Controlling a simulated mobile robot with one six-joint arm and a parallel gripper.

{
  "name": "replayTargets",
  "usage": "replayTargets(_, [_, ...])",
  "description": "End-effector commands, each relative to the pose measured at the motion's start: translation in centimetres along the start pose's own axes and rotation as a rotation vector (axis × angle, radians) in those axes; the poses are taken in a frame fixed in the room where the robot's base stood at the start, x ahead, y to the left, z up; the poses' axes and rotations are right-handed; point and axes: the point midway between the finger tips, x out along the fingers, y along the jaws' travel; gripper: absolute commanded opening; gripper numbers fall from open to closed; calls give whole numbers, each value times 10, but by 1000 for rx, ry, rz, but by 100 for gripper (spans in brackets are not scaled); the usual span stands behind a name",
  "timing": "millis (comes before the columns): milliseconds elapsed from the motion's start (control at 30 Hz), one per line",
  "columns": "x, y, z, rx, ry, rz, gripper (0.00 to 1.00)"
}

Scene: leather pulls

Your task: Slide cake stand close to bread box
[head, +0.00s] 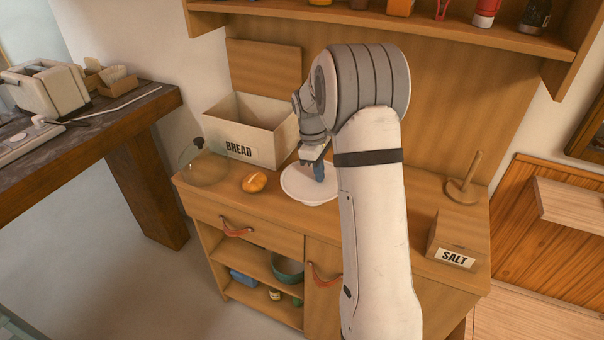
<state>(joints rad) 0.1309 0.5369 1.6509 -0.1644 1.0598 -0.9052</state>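The cake stand (296,190) is a white round plate on the wooden cabinet top, just in front and to the right of the bread box. The bread box (238,150) is cream with an open top and the word BREAD on its front. A small gap shows between them. My gripper (319,176) points down over the cake stand, with a dark blue finger or object at its tip near the plate. I cannot tell whether it touches the plate. The plate's right side and its base are hidden by my arm and the view angle.
A bread roll (254,182) lies left of the cake stand. A clear glass dome (205,166) stands at the left edge of the top. A shelf (440,28) runs above.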

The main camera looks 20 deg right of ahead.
Motion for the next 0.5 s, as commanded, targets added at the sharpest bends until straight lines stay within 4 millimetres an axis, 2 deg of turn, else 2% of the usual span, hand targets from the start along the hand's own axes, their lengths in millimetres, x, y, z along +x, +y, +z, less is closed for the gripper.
replayTargets(33, [-6,0,1,0,-1,-1,0])
replayTargets(233, [-6,-2,-6,-3,-1,2,0])
replayTargets(367, [-9,-2,-29,-6,1,5,0])
replayTargets(500, [-15,-3,-61,-8,1,5,0])
